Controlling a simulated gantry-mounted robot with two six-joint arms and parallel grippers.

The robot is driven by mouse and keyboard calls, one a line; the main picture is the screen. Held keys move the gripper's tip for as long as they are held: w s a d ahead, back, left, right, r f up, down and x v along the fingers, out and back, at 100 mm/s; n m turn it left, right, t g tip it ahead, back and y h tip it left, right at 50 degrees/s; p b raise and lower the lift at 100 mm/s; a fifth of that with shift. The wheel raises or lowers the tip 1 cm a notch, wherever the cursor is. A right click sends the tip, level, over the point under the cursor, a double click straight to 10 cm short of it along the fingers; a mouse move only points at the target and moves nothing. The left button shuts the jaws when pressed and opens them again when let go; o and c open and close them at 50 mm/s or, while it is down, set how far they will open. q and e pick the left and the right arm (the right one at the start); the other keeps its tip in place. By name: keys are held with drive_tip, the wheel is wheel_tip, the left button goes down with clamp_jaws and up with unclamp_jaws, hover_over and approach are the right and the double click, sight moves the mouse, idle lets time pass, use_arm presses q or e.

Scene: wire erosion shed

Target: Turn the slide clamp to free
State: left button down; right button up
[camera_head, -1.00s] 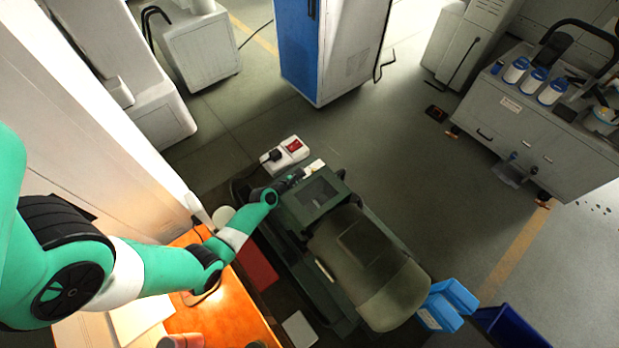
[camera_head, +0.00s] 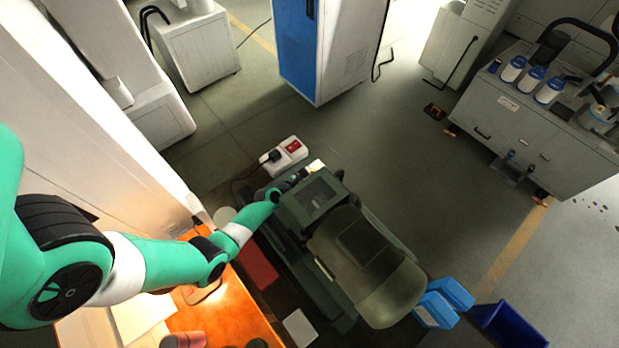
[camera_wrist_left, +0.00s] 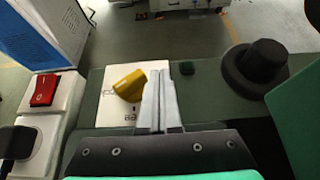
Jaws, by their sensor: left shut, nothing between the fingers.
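The slide clamp is a yellow knob (camera_wrist_left: 130,86) on a white labelled plate (camera_wrist_left: 152,72) in the left wrist view. The knob sits slanted on the plate, and part of the lettering is hidden. My left gripper (camera_wrist_left: 162,86) is shut and empty, its two grey fingers together just right of the knob. I cannot tell whether a finger touches it. In the head view my left gripper (camera_head: 300,175) is at the far end of the green machine (camera_head: 318,200), close to the white plate (camera_head: 316,166). My right gripper is not in view.
A white box with a red switch (camera_wrist_left: 44,90) stands left of the plate. In the head view, an orange bench top (camera_head: 228,308) lies beneath my left arm.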

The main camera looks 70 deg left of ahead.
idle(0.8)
use_arm(q)
drive_tip(key=shift+s+a, duration=0.25)
drive_tip(key=shift+a, duration=0.3)
drive_tip(key=shift+s+r, duration=0.2)
drive_tip(key=shift+s, duration=0.15)
drive_tip(key=p+v, duration=0.3)
drive_tip(key=v, duration=0.7)
drive_tip(key=shift+d, duration=0.1)
drive_tip(key=shift+s+d+r, duration=0.15)
drive_tip(key=shift+s+r, duration=0.05)
drive_tip(key=shift+s, duration=0.1)
